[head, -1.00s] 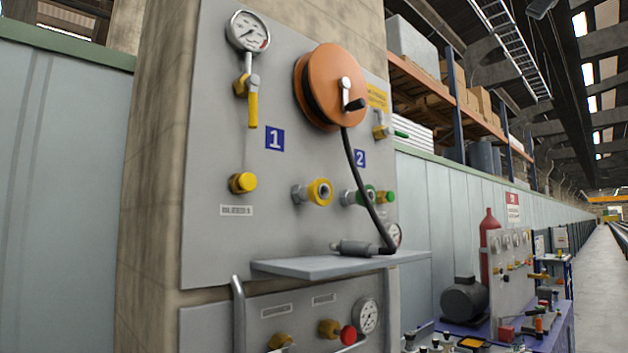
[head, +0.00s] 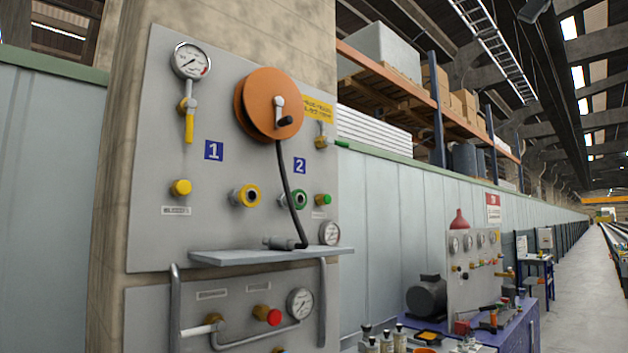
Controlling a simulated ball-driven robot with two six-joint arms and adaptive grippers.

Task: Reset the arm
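Neither of my grippers nor my arms shows in the head view. A grey wall panel (head: 130,190) on a concrete pillar fills the left of the view. It carries an orange hose reel (head: 268,100) with a black hose (head: 284,185) hanging down to a small shelf (head: 250,257). The hose's grey end fitting (head: 279,242) lies on that shelf. A pressure gauge (head: 190,60) and a yellow-handled valve (head: 189,120) sit at the panel's upper left.
At the lower right stands a purple bench (head: 520,335) with a grey motor (head: 427,297), a small gauge panel (head: 475,280) and several fittings. Racking (head: 437,120) with boxes rises behind the green-topped wall (head: 400,215). A clear aisle (head: 580,290) runs along the far right.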

